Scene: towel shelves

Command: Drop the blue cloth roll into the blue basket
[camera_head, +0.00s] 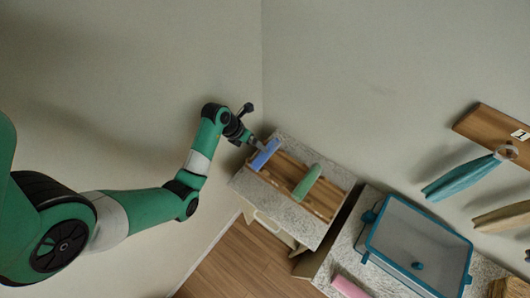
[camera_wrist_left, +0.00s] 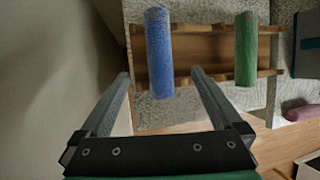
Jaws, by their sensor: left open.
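The blue cloth roll (camera_head: 264,154) lies across the left end of a wooden rack (camera_head: 285,174) on a speckled shelf top. In the left wrist view the blue roll (camera_wrist_left: 159,55) appears between my two finger lines. My left gripper (camera_head: 256,143) is open at the roll's upper end; in the wrist view its fingertips (camera_wrist_left: 160,74) stand apart on either side of the roll. I cannot tell whether they touch it. The blue basket (camera_head: 430,218), a pale box with a teal rim, stands on the counter to the right. My right gripper is not in view.
A green roll (camera_head: 307,182) lies on the same rack, right of the blue one. A pink roll (camera_head: 348,287) lies in front of the basket. Teal (camera_head: 458,177) and tan (camera_head: 503,216) towels hang from a wooden wall board (camera_head: 492,129). A gap separates shelf and counter.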

